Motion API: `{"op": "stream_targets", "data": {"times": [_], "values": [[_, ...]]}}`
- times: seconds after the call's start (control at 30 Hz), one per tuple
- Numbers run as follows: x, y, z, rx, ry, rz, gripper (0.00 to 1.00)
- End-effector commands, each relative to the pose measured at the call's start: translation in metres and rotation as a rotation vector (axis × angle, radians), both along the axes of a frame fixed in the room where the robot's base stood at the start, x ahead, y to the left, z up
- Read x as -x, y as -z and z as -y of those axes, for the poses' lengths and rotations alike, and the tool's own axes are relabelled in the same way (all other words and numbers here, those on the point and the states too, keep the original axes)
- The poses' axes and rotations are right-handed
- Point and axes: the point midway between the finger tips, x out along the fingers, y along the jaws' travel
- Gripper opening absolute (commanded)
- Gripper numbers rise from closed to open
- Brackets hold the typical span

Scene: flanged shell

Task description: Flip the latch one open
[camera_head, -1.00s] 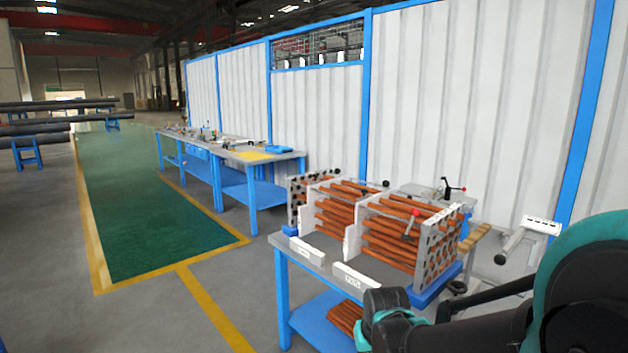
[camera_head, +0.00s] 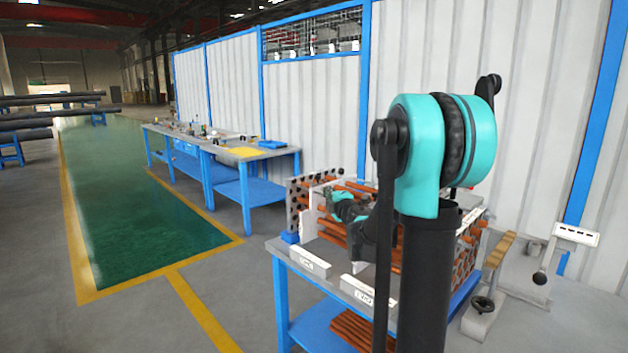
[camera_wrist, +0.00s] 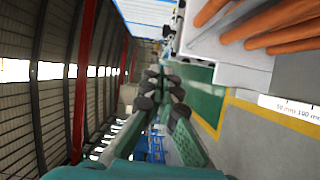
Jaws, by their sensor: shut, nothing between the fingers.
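The flanged shell assembly, a rack of copper-coloured tubes (camera_head: 332,232) between pale plates, stands on a blue-legged workbench (camera_head: 281,263). Its tubes also show at the upper right of the wrist view (camera_wrist: 285,25). I cannot make out latch one; my raised arm hides much of the assembly's middle and right. My gripper (camera_head: 328,192) is over the left part of the assembly in the head view, and I cannot tell whether it touches anything. In the wrist view my gripper (camera_wrist: 164,88) has its dark fingertips close together, with nothing held, to the left of the tubes.
White labelled blocks (camera_head: 309,262) lie along the bench's front edge. A stand with a black handwheel (camera_head: 483,305) is at the right. A second bench (camera_head: 255,152) with a yellow sheet stands further back. The green floor lane (camera_head: 130,220) at left is clear.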

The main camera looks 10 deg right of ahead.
Motion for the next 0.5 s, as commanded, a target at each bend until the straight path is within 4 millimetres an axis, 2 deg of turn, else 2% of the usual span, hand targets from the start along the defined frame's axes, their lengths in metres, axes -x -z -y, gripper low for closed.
{"op": "stream_targets", "data": {"times": [0.13,0.5], "values": [[-0.0053,0.0046,-0.0090,0.051,-0.046,-0.003,0.00],[-0.0082,0.0047,-0.0103,0.051,-0.048,-0.003,0.00]]}}
